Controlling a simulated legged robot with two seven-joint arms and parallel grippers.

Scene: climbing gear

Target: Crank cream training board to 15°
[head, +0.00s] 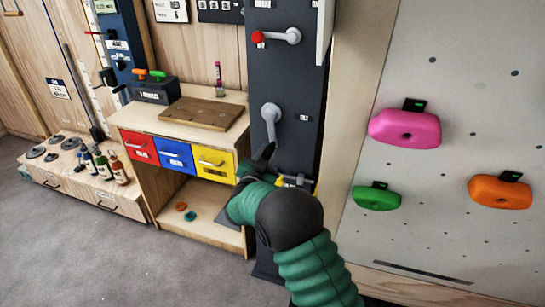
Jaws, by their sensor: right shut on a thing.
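The cream training board (455,90) fills the right of the head view and carries pink, green and orange holds. Beside it stands a dark column (300,80). A grey crank (271,117) on the column points down from its round hub. The board's angle cannot be read here. My left gripper is out of view.
A wooden cabinet (160,124) with red, blue and yellow drawers stands left of the column. A low drawer unit (85,185) with bottles and discs is farther left. The grey floor (110,260) in front is clear. A yellow and grey part (297,182) shows behind my arm.

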